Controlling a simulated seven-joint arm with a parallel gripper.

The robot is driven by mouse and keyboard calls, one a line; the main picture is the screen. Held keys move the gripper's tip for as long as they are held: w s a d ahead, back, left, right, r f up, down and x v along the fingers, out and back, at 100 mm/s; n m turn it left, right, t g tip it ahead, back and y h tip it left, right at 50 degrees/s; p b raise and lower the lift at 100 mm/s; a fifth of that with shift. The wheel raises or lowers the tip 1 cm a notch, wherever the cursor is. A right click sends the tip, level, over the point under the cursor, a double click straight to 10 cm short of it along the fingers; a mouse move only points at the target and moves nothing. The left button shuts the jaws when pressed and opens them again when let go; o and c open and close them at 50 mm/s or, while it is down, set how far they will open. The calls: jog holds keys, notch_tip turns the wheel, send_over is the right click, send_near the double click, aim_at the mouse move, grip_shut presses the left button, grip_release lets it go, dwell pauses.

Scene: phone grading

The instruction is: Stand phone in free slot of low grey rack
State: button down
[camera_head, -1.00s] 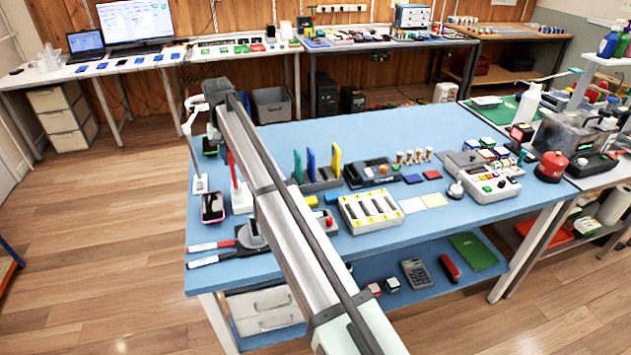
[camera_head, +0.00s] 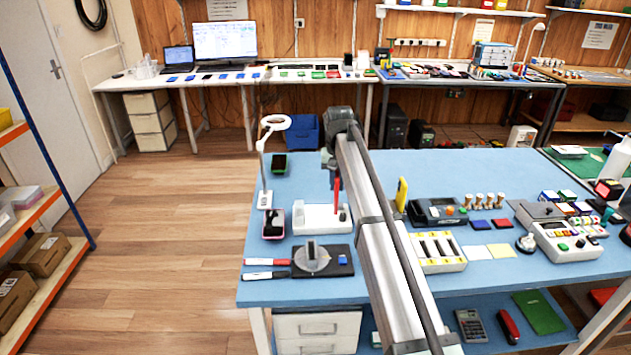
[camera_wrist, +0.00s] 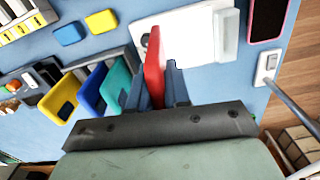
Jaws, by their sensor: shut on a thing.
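My gripper (camera_wrist: 157,92) is shut on an upright red phone (camera_wrist: 154,66), held between its fingers. In the head view, the gripper (camera_head: 333,170) is at the arm's far end, with the red phone (camera_head: 337,197) below it. The phone's lower end overlaps the white stand (camera_head: 312,217); I cannot tell whether they touch. The low grey rack (camera_wrist: 100,57) lies left of the gripper in the wrist view. It holds a yellow phone (camera_wrist: 58,106), a blue phone (camera_wrist: 89,92) and a green phone (camera_wrist: 115,80). In the head view my arm hides most of the rack; the yellow phone (camera_head: 402,194) shows.
A black pad with a grey dial (camera_head: 314,262) is in front. A yellow block (camera_wrist: 102,21) and a blue block (camera_wrist: 69,34) lie near the rack.

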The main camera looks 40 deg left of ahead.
jog(key=w+d+m, duration=0.1)
jog(key=w+d, duration=0.6)
jog(key=d, duration=0.5)
jog(key=w+a+f+n, duration=0.2)
jog(key=w, duration=0.7)
jog(key=shift+w+a+f, duration=0.15)
jog(key=shift+w+a, duration=0.05)
jog(key=shift+a, duration=0.2)
jog(key=shift+f, duration=0.6)
dwell(0.3)
jog(key=shift+f, duration=0.35)
jog(key=shift+f, duration=1.05)
dwell(0.9)
jog(key=c, duration=1)
grip_release()
